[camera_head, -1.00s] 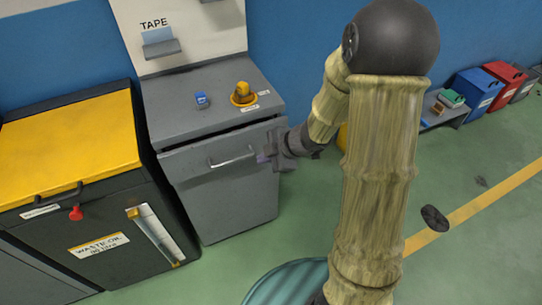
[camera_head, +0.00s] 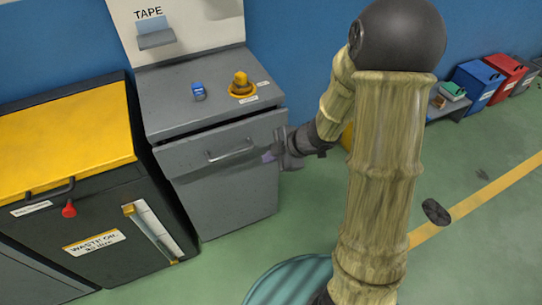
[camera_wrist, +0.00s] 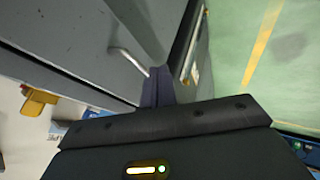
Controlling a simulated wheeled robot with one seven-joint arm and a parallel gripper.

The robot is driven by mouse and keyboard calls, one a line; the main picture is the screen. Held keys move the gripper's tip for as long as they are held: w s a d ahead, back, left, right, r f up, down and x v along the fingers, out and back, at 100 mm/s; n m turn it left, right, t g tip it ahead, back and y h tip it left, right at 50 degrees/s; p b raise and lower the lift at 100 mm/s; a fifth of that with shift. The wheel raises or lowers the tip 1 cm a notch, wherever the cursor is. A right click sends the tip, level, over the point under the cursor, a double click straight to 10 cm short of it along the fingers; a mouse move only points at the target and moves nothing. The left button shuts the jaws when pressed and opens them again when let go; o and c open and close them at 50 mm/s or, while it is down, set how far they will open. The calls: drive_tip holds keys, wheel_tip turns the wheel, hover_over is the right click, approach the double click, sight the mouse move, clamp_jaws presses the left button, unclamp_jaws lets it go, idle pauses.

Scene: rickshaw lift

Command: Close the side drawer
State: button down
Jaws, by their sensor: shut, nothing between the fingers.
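The side drawer (camera_head: 192,155) is the top front of a grey cabinet, with a metal bar handle (camera_head: 230,154). Its front stands out a little, and a dark gap shows under the worktop. My gripper (camera_head: 268,156) is shut and empty, at the right end of the drawer front, right of the handle. In the wrist view the shut fingers (camera_wrist: 157,88) point at the grey front, beside the handle (camera_wrist: 128,60). I cannot tell whether they touch it.
A blue item (camera_head: 199,91) and a yellow-orange item (camera_head: 241,84) sit on the worktop (camera_head: 170,115). A dark waste-oil bin (camera_head: 90,215) with a yellow lid stands close on the left. Green floor (camera_head: 480,235) is open to the right. Coloured bins (camera_head: 475,85) stand at the back right.

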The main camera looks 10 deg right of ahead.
sight(249, 146)
drive_tip(key=w+a+f, duration=0.4)
drive_tip(key=w, duration=0.1)
drive_tip(key=shift+w+a+b, duration=0.25)
drive_tip(key=shift+w+b, duration=0.15)
drive_tip(key=shift+b, duration=0.05)
drive_tip(key=shift+w, duration=0.1)
drive_tip(key=shift+w+a+r+p, duration=0.1)
drive_tip(key=shift+w+r+p, duration=0.15)
drive_tip(key=shift+w+p, duration=0.5)
drive_tip(key=shift+w+a+p, duration=0.25)
drive_tip(key=shift+w+p, duration=0.45)
drive_tip(key=shift+p, duration=0.2)
drive_tip(key=shift+w+a+f+p, duration=0.2)
drive_tip(key=shift+w+p, duration=0.1)
drive_tip(key=shift+w, duration=0.25)
drive_tip(key=shift+d, duration=0.1)
